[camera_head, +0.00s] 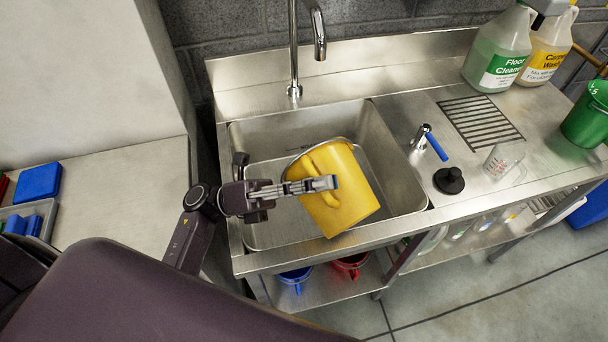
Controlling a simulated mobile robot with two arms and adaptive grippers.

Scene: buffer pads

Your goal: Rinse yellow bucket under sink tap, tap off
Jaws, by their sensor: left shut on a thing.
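The yellow bucket (347,200) is tilted over the metal sink basin (262,140), its open rim facing up and left. My left gripper (322,184) is shut on the yellow bucket at its handle side. The curved chrome tap (319,35) stands behind the basin, its spout above and behind the bucket. No water stream shows from the spout. A lever with a blue handle (437,148) stands on the counter right of the basin. The inside of the bucket is mostly hidden. My right gripper is not in view.
A black stopper (449,180), a clear measuring jug (503,160) and a drain grate (481,122) are on the right counter. Cleaner jugs (499,50) and a green bucket (588,115) stand farther right. Blue (296,279) and red (350,265) buckets sit below.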

